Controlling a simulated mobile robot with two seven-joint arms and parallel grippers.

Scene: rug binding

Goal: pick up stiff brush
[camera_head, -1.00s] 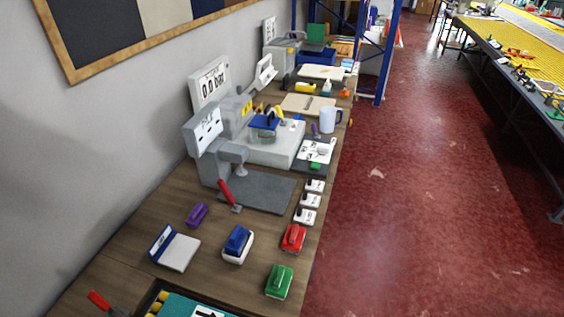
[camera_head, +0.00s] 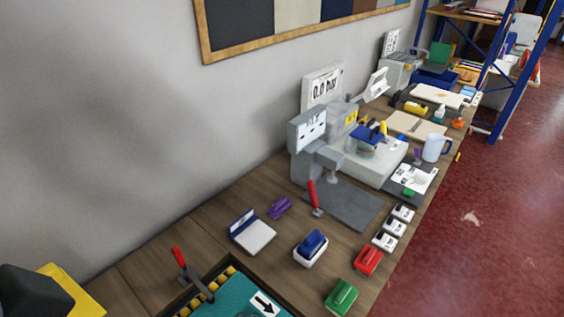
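Several block-shaped tools with raised grips lie on the wooden bench: a blue and white one (camera_head: 311,248), a red one (camera_head: 368,261), a green one (camera_head: 341,298) and a smaller purple one (camera_head: 279,207). I cannot tell from this view which of them is the stiff brush, as their undersides are hidden or too small to make out. None of them is held. Neither of my grippers can be made out in view.
A white and blue pad (camera_head: 252,232) lies left of the blue block. A teal tray (camera_head: 235,298) with a red-handled clamp (camera_head: 189,270) is in front. A grey press (camera_head: 312,137) stands behind. A dark and yellow shape (camera_head: 62,290) fills the lower left corner.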

